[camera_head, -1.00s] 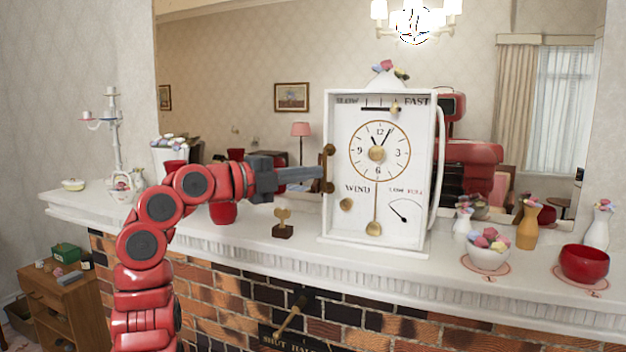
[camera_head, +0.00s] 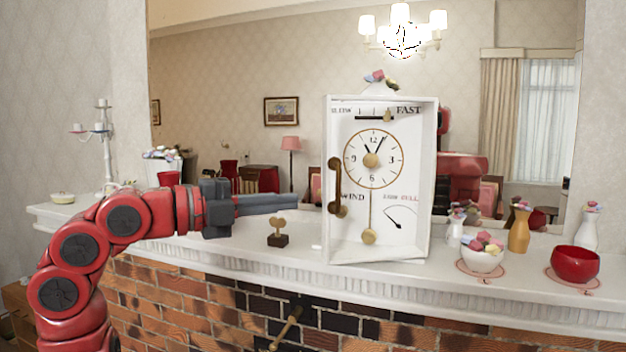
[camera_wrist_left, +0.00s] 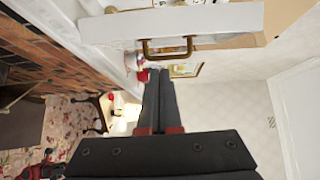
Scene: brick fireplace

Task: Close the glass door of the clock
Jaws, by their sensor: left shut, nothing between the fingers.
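The white clock (camera_head: 415,230) stands upright on the mantel. Its dial and pendulum show through the front. The glass door's brass handle (camera_head: 334,186) is at the clock's left front edge. The door's frame looks close to the clock body; I cannot tell whether it is fully shut. In the left wrist view, the white door frame (camera_wrist_left: 225,20) and brass handle (camera_wrist_left: 168,50) cross the top. My left gripper (camera_head: 296,200) is shut and empty, pointing right, a little left of the handle and apart from it in the head view. My right gripper is not in view.
A small key-like brass piece on a dark base (camera_head: 278,234) stands left of the clock. A flower bowl (camera_head: 482,263), yellow vase (camera_head: 520,230) and red bowl (camera_head: 575,264) stand to its right. The mantel (camera_head: 380,278) has a front edge above bricks. A mirror is behind.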

